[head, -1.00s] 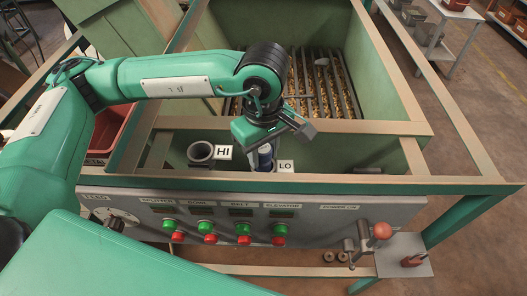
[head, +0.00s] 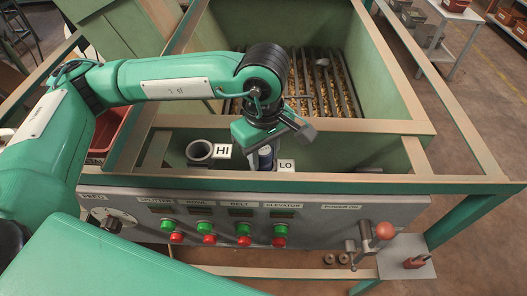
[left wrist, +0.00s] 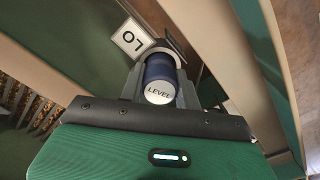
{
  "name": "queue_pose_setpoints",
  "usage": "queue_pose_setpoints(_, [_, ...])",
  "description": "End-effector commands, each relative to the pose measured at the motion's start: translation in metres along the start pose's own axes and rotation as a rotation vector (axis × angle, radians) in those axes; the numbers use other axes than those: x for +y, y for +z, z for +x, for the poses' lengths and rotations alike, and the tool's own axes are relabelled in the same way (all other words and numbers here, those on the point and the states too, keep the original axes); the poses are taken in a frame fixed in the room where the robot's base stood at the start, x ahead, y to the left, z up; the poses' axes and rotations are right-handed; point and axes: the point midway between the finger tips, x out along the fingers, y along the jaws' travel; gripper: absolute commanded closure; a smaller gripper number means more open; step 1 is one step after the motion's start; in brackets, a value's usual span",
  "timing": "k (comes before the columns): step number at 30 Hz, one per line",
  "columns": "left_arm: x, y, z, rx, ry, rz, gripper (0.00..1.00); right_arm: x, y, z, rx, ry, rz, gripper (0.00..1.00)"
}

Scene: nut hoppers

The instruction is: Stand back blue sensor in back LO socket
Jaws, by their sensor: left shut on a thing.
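The blue sensor (head: 265,158) stands roughly upright beside the LO sign (head: 286,166), under my left gripper (head: 264,148). My left gripper is shut on the sensor. In the left wrist view the sensor (left wrist: 160,72) has a pale end marked LEVEL, and the LO sign (left wrist: 132,38) is just beyond it. The LO socket is mostly hidden behind the sensor and fingers, so I cannot tell how deep the sensor sits. The HI socket (head: 199,151) is an open grey ring beside the HI sign (head: 222,151). My right gripper is not in view.
The sockets are inside a green frame with tan rims (head: 310,183). Behind is a hopper of nuts under a bar grate (head: 320,85). In front is a grey control panel (head: 330,225) with green and red buttons and a red-knobbed lever (head: 384,231).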

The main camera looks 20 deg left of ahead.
Motion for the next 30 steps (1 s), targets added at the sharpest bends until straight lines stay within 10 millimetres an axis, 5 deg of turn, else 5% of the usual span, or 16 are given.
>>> queue_pose_setpoints(4, [0.000,0.000,0.003,0.000,0.001,0.000,0.92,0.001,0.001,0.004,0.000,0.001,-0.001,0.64])
queue_pose_setpoints(5, [0.000,0.000,0.002,0.000,0.001,0.000,0.63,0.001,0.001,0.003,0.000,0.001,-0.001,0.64])
queue_pose_setpoints(6, [0.000,0.000,0.002,0.000,0.001,0.000,0.58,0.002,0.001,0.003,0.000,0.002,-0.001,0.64])
queue_pose_setpoints(16, [0.000,0.000,-0.001,0.000,0.001,0.000,0.58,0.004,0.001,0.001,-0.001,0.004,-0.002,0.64])
queue_pose_setpoints(30, [0.000,0.000,-0.039,0.000,0.001,0.000,0.58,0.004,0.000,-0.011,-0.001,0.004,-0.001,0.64])
